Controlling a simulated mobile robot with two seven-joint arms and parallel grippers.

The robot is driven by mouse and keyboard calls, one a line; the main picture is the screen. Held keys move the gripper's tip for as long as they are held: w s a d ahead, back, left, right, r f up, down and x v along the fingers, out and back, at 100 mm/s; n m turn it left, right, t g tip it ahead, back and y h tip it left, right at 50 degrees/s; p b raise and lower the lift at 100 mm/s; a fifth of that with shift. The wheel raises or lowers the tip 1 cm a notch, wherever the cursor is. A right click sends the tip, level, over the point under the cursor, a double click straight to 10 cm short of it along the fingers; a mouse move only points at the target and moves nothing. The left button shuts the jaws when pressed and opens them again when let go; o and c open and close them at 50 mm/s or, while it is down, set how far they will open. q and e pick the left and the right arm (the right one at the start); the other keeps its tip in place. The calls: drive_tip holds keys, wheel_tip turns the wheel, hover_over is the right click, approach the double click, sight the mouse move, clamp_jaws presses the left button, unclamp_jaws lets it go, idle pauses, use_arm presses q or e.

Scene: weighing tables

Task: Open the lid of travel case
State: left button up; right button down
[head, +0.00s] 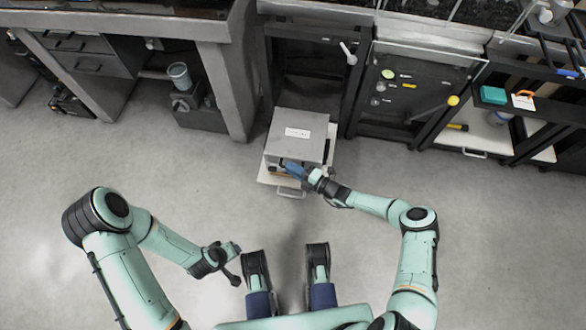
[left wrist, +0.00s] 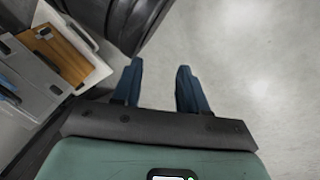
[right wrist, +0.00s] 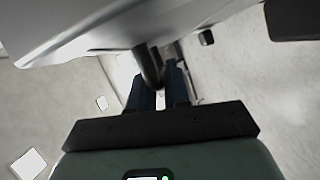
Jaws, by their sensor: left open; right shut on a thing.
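The travel case (head: 300,122) is a light grey box with a white label on its top face. It stands on a pulled-out white drawer (head: 291,193) ahead of me. My right gripper (head: 290,168) is at the case's front edge. In the right wrist view its blue fingers are shut around a dark curved handle (right wrist: 150,66), below a large grey face of the case. The case's grey wall also shows in the left wrist view (left wrist: 30,82). I cannot tell how far the lid is raised. My left gripper (left wrist: 160,88) is open and empty above the floor.
A brown panel (left wrist: 60,48) with a dark bar lies beside the case's grey wall. Dark cabinets (head: 415,95) stand right of the drawer, and a grey bench (head: 225,75) with a bucket (head: 180,75) under it stands left. The floor between my arms and the drawer is clear.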

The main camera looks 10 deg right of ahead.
drive_tip(key=shift+w+r, duration=0.1)
drive_tip(key=shift+r, duration=0.3)
drive_tip(key=r, duration=0.1)
drive_tip(key=w+r+m+p, duration=0.1)
drive_tip(key=r, duration=0.1)
drive_tip(key=shift+d+r+g, duration=0.2)
drive_tip(key=shift+r+g, duration=0.1)
drive_tip(key=shift+m+g, duration=0.3)
drive_tip(key=shift+m, duration=0.4)
drive_tip(key=w+r, duration=0.1)
drive_tip(key=r, duration=0.1)
drive_tip(key=w+r, duration=0.1)
drive_tip(key=w+d+r, duration=0.1)
drive_tip(key=r, duration=0.1)
drive_tip(key=shift+r, duration=0.3)
use_arm(q)
drive_tip(key=shift+s+a+f+g+b, duration=0.1)
drive_tip(key=shift+s+f+g+b, duration=0.2)
drive_tip(key=shift+s+f+b, duration=0.55)
use_arm(e)
drive_tip(key=shift+w+d+r, duration=0.3)
drive_tip(key=shift+w+r, duration=0.6)
drive_tip(key=shift+r, duration=0.1)
drive_tip(key=shift+w+d+r, duration=0.25)
drive_tip(key=shift+w+r, duration=0.6)
drive_tip(key=shift+r, duration=0.15)
use_arm(q)
drive_tip(key=shift+w+r, duration=0.1)
drive_tip(key=shift+r, duration=0.05)
